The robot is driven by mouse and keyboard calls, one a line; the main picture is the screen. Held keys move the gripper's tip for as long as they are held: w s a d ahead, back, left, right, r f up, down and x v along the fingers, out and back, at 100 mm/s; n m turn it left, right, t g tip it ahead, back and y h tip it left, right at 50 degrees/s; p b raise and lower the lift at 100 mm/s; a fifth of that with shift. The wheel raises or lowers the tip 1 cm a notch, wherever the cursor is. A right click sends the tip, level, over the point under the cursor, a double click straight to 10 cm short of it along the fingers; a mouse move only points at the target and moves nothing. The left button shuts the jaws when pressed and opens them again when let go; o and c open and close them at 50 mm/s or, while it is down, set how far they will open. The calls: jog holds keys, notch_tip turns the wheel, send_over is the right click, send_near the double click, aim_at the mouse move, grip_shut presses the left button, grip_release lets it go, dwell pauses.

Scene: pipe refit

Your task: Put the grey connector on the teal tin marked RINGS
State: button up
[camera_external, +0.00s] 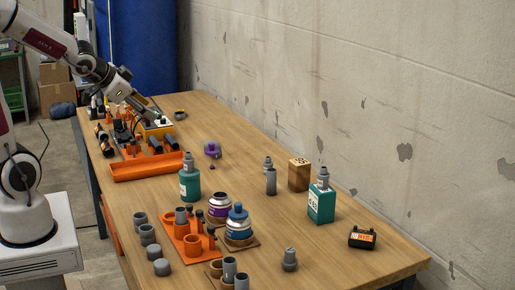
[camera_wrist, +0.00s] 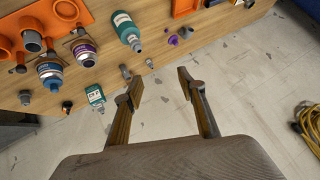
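A teal box-shaped tin (camera_external: 321,205) with a white label stands upright on the right half of the table; the label is too small to read. A grey fitting sits on its top. The tin also shows in the wrist view (camera_wrist: 95,94). A grey connector-like piece (camera_external: 289,260) stands on the table near the front right. Another grey piece stands left of the wooden block, and I cannot tell which is the task's connector. My gripper (camera_external: 160,118) is at the far left of the table, well away from the tin. In the wrist view, its fingers (camera_wrist: 157,86) are apart with nothing between them.
A wooden block (camera_external: 299,175) and a black-orange box (camera_external: 362,238) stand at the right. A concrete wall borders the table.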

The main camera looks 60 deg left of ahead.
jog(key=s+d+r+g+h, duration=0.1)
jog(key=s+d+h, duration=0.3)
jog(key=s+d, duration=1.2)
jog(key=shift+d+g+h, duration=0.3)
jog(key=shift+d+g, duration=0.6)
jog(key=shift+d, duration=0.15)
